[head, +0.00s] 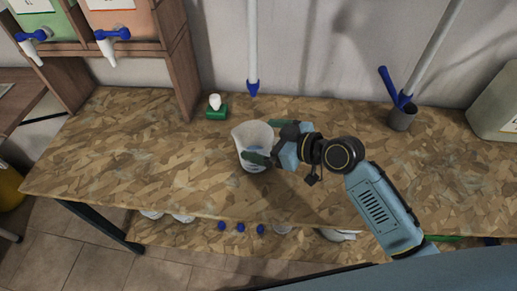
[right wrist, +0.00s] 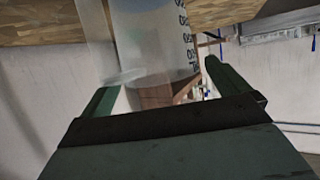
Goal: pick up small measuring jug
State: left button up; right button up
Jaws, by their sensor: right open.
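The small measuring jug (head: 248,137) is whitish and translucent and stands upright on the wood-chip bench top, with its spout toward the left. My right gripper (head: 263,141) is open at the jug, with one green finger on its far side and one on its near side. In the right wrist view the jug (right wrist: 150,45), with dark scale marks, shows between the two spread fingers of the gripper (right wrist: 155,92). I cannot tell whether either finger touches it. The gripper hides part of the jug's right side in the head view. My left gripper is not in view.
A small green block with a white top (head: 216,107) stands behind left of the jug. A wooden rack (head: 160,48) with tapped containers is at the back left. The bench's front left is clear.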

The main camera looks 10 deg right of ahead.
jog(key=x, duration=0.2)
jog(key=shift+w+a+f, duration=0.1)
jog(key=shift+w+a, duration=0.1)
jog(key=c, duration=1.2)
